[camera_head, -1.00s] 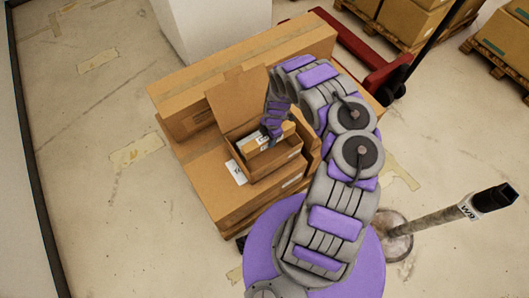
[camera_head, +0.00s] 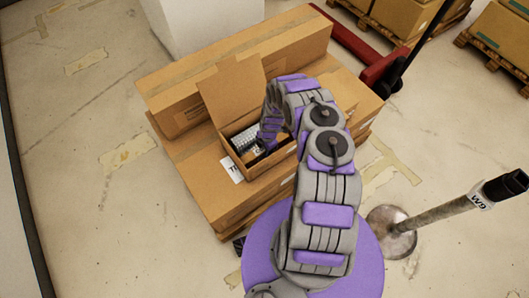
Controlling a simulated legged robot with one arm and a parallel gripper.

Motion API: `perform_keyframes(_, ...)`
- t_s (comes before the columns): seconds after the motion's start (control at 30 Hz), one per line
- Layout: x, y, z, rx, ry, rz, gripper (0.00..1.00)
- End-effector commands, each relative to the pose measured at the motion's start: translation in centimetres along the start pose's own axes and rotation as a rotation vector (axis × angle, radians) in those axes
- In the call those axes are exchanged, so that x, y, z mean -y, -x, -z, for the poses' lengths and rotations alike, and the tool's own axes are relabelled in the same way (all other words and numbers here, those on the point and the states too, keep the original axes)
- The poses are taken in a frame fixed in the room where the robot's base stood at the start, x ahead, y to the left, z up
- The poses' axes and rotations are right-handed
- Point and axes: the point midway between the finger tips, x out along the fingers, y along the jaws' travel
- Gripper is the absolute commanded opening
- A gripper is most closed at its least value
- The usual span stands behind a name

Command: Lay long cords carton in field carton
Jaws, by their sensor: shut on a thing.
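The field carton (camera_head: 273,170) is an open brown box with its lid flap standing up at the back. It sits on top of larger closed cartons. My gripper (camera_head: 264,140) reaches down into its opening and is shut on the long cords carton (camera_head: 256,150), a small brown carton. Only a little of that carton shows; my fingers and the box's front wall hide the rest. I cannot tell whether it touches the bottom. A grey-white item with a grid of small marks (camera_head: 241,137) lies in the left part of the box.
A long closed carton (camera_head: 240,60) lies behind the field carton, and a large one (camera_head: 205,185) lies under it. A red pallet jack (camera_head: 385,70) stands behind at right. A post on a round base (camera_head: 430,215) stands at right.

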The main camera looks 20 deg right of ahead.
Motion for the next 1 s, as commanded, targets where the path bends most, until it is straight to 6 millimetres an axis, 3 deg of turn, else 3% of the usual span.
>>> perform_keyframes(0.03, 0.1, -1.2, 0.0, -0.002, 0.000, 0.002, 0.00)
perform_keyframes(0.13, 0.1, -2.2, -0.3, -0.002, -0.001, 0.002, 0.00)
perform_keyframes(0.47, 0.0, -2.2, -0.3, 0.002, 0.000, 0.001, 0.00)
perform_keyframes(0.5, 0.0, -2.2, -0.2, 0.003, 0.000, 0.001, 0.54)
perform_keyframes(0.73, 0.0, -2.2, -0.4, 0.001, 0.000, 0.001, 0.76)
perform_keyframes(1.0, 0.0, -2.2, -0.4, 0.001, -0.001, 0.001, 0.77)
